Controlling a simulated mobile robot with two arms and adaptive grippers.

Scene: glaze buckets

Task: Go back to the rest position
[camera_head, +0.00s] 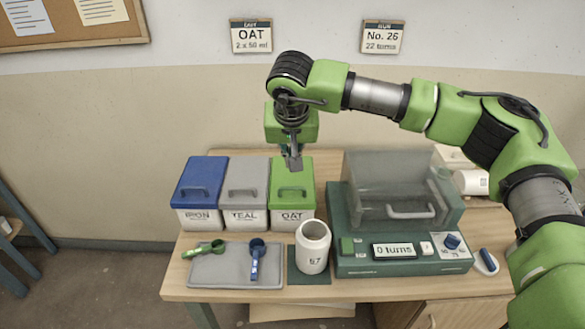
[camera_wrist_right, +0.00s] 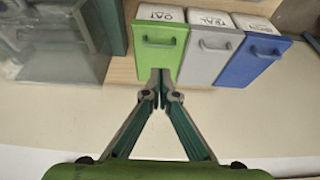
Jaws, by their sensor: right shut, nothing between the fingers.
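My right gripper (camera_head: 293,161) hangs pointing down above the green-lidded OAT bucket (camera_head: 293,183). It is shut and empty; in the right wrist view its fingertips (camera_wrist_right: 160,76) meet just in front of the green lid (camera_wrist_right: 162,44). Whether the tips touch the lid is hard to tell. My right arm reaches in from the right, over the machine with the clear cover (camera_head: 390,180). My left gripper does not show in either view.
Blue (camera_head: 199,178) and grey (camera_head: 245,178) lidded buckets stand left of the green one. Wall signs (camera_head: 251,37) hang behind.

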